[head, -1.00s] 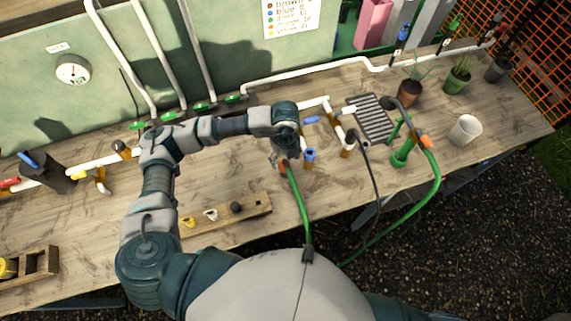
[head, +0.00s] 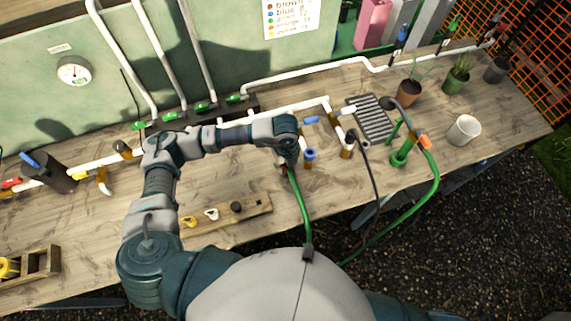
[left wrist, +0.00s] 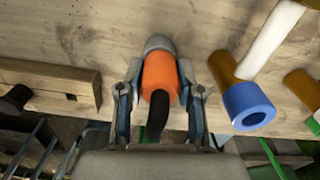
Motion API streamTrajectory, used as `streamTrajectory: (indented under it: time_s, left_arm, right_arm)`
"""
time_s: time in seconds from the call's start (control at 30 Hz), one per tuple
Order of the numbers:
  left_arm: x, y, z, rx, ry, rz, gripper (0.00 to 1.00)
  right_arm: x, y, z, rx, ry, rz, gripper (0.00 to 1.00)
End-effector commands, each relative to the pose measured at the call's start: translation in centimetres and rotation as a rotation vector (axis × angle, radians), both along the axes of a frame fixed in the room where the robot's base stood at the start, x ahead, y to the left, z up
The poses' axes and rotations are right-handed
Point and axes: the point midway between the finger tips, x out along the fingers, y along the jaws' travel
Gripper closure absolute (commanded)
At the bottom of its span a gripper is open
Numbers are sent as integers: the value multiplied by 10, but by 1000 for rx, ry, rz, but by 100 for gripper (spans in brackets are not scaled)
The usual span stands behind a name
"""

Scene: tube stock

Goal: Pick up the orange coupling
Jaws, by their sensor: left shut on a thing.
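The orange coupling (left wrist: 160,77) shows in the left wrist view as an orange sleeve with a grey rounded end and a dark hose end below it. My left gripper (left wrist: 160,92) is shut on it, one finger on each side. In the head view my left gripper (head: 287,160) is over the middle of the workbench, at the upper end of a green hose (head: 301,205). The coupling is mostly hidden there by the gripper. My right gripper is not in view.
A blue-collared pipe stub (left wrist: 248,105) stands close to the right of the gripper; it also shows in the head view (head: 309,155). A wooden rail (head: 238,212) with small fittings lies at front left. A grate (head: 372,120) and white cup (head: 463,130) are to the right.

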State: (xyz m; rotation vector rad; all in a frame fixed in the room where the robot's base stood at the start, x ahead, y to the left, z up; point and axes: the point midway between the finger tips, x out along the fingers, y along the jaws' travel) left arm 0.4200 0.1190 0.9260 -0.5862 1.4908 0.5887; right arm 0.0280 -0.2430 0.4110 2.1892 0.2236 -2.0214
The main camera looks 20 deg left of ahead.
Motion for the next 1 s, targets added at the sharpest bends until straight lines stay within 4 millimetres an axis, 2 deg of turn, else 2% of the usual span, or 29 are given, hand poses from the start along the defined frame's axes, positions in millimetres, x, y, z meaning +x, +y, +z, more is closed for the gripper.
streamTrajectory:
  time_s: [0.27, 0.5, 0.67, 0.9, 1.0]
  left_arm:
    - [0, 0, 6, -1, -1, 0, 99]
    - [1, 0, 36, -2, -4, -1, 99]
    - [-34, -7, 37, -1, 0, -6, 99]
    - [-101, -20, 44, -3, 0, -8, 99]
    - [-124, -24, 46, -2, 1, -6, 99]
  right_arm:
    - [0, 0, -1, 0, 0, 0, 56]
    - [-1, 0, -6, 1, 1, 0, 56]
    - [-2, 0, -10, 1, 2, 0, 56]
    - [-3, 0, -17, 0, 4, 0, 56]
    - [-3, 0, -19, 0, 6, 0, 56]
